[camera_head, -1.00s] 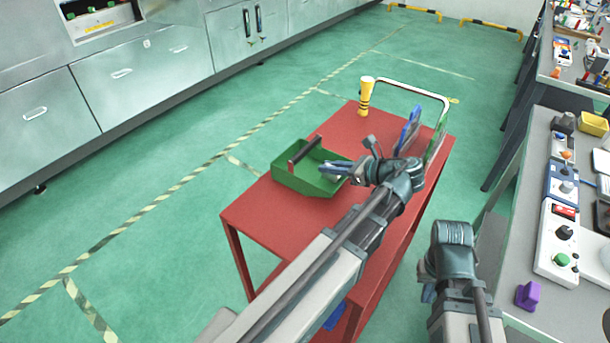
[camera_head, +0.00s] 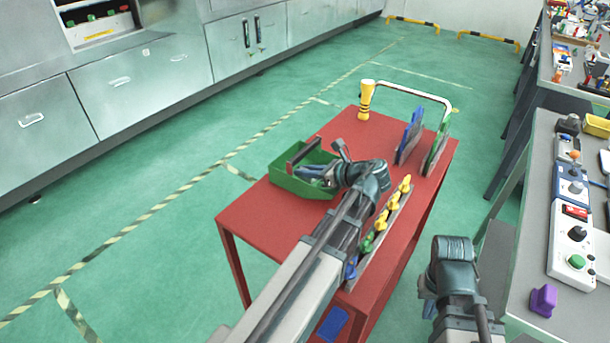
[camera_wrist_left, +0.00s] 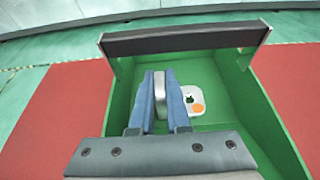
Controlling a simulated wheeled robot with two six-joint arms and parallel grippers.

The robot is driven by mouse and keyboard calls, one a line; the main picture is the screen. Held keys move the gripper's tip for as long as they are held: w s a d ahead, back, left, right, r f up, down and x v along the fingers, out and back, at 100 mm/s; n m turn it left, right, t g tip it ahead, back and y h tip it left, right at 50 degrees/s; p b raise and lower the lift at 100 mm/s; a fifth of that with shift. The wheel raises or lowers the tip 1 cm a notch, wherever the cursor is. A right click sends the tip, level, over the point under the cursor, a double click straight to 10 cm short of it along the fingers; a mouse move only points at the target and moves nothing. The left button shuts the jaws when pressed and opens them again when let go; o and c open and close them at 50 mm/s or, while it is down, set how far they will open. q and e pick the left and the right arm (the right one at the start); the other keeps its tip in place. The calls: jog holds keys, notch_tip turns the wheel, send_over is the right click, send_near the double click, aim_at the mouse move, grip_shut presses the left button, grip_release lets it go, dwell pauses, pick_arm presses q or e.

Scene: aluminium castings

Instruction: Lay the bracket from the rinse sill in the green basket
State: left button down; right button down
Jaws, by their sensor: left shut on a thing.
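The green basket (camera_head: 286,185) stands on the red cart, with a dark handle bar (camera_head: 303,152) across its far side. My left gripper (camera_head: 314,173) is over or inside the basket. In the left wrist view, the left gripper's blue fingers (camera_wrist_left: 160,95) are shut on a small silver-grey piece, the bracket (camera_wrist_left: 160,94), above the basket floor. Most of the bracket is hidden between the fingers. The basket's green wall (camera_wrist_left: 252,95) shows around them. My right arm is at the lower right; its gripper (camera_head: 428,298) is mostly hidden.
A white and orange label (camera_wrist_left: 195,100) lies on the basket floor. A grey workbench (camera_head: 530,190) stands on the right.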

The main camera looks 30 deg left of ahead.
pick_arm(q)
jog(key=shift+r, duration=0.1)
jog(key=c, duration=0.9)
grip_release()
jog(key=shift+d+r, duration=0.1)
jog(key=shift+r, duration=0.05)
jog(key=p+v, duration=0.4)
jog(key=v, duration=0.6)
jog(key=shift+d, duration=0.25)
jog(key=shift+s+d+r+p, duration=0.1)
jog(key=shift+d+r+p, duration=0.2)
jog(key=shift+d, duration=0.35)
jog(key=shift+f, duration=0.1)
